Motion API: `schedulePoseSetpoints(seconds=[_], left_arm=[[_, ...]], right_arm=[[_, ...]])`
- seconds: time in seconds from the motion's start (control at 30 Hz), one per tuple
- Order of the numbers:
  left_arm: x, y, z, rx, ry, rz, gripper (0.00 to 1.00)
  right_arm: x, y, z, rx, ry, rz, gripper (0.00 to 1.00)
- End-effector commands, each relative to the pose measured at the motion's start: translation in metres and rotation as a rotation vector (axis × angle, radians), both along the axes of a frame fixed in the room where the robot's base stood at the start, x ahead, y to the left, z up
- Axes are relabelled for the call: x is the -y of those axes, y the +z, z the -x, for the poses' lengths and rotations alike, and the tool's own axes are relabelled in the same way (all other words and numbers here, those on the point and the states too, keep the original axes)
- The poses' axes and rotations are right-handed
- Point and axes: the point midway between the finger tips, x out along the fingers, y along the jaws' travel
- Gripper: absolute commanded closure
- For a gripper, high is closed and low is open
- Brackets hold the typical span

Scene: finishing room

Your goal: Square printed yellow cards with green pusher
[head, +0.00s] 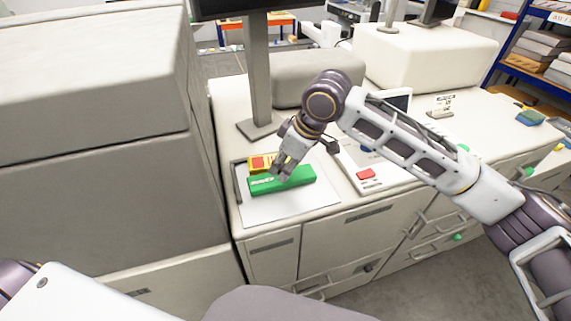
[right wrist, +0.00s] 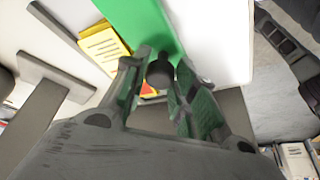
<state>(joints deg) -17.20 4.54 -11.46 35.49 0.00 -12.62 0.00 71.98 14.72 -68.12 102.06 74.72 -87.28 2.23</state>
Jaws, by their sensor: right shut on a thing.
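The green pusher (head: 299,177) is a long bar lying across the white board (head: 285,205) on the counter. The yellow cards (head: 256,161), with a red print, lie just behind its left part, and the pusher hides part of them. In the right wrist view the yellow cards (right wrist: 103,46) show as a slightly uneven stack beside the green pusher (right wrist: 148,22). My right gripper (head: 283,176) comes down onto the pusher from behind. In the right wrist view its fingers (right wrist: 162,75) are around a dark knob on the pusher. My left gripper is out of view.
A dark raised fence (head: 237,184) runs along the board's left edge. A monitor stand (head: 257,75) stands behind the board. A panel with a red button (head: 366,174) lies to the right. The board's front part is bare.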

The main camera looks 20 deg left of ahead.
Motion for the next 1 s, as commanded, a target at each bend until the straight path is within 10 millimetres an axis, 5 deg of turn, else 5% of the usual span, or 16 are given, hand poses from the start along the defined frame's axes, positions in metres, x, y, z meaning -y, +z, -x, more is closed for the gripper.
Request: schedulePoseSetpoints(seconds=[0.57, 0.6, 0.73, 1.0], left_arm=[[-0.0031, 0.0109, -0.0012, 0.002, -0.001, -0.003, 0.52], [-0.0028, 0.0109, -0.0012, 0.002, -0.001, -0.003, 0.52], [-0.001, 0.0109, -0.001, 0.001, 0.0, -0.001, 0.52], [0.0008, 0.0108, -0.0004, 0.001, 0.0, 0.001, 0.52]], right_arm=[[-0.0051, 0.0017, -0.0079, 0.003, -0.002, -0.002, 1.0], [-0.0052, 0.0018, -0.008, 0.003, -0.002, -0.002, 0.7], [-0.0051, 0.0014, -0.0078, 0.002, -0.002, -0.002, 0.53], [-0.0049, 0.0007, -0.0074, 0.001, -0.001, -0.001, 0.51]])
